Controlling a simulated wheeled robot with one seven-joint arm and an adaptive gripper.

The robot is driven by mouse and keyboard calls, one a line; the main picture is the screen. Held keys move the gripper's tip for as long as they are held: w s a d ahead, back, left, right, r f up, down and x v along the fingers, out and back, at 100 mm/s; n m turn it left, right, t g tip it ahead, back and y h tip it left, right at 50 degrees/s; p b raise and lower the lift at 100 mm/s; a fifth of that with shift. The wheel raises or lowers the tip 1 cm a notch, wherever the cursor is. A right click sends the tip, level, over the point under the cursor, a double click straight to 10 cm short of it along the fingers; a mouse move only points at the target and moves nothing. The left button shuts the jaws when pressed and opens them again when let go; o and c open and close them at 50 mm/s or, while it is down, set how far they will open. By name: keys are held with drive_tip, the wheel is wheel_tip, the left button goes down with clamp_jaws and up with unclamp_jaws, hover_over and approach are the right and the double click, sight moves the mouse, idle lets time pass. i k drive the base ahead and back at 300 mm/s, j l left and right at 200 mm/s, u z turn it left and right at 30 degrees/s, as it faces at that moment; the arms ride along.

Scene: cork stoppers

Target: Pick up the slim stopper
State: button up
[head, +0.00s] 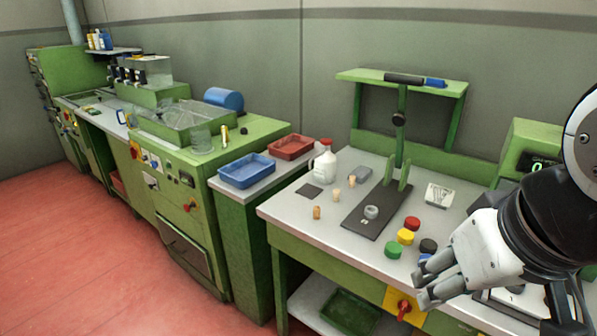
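Several small cork-coloured stoppers stand on the grey tabletop (290,205) in the head view. One tan-orange stopper (317,212) is nearest the front left. A paler stopper (336,195) stands behind it, and another pale one (351,181) is further back to the right. They are too small for me to tell surely which is the slim one. My gripper (422,283) is at the lower right, near the table's front edge, well to the right of the stoppers and touching none of them. Its pale fingers point left; their opening is unclear from this angle.
A dark base plate (365,222) with a green upright stand lies right of the stoppers. Red (412,223), yellow (405,237), green (392,250) and dark (428,246) round pieces sit near my gripper. A white jug (325,164) stands behind the stoppers.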

sight(316, 209)
drive_tip(key=i+u, duration=0.15)
drive_tip(key=i, duration=0.85)
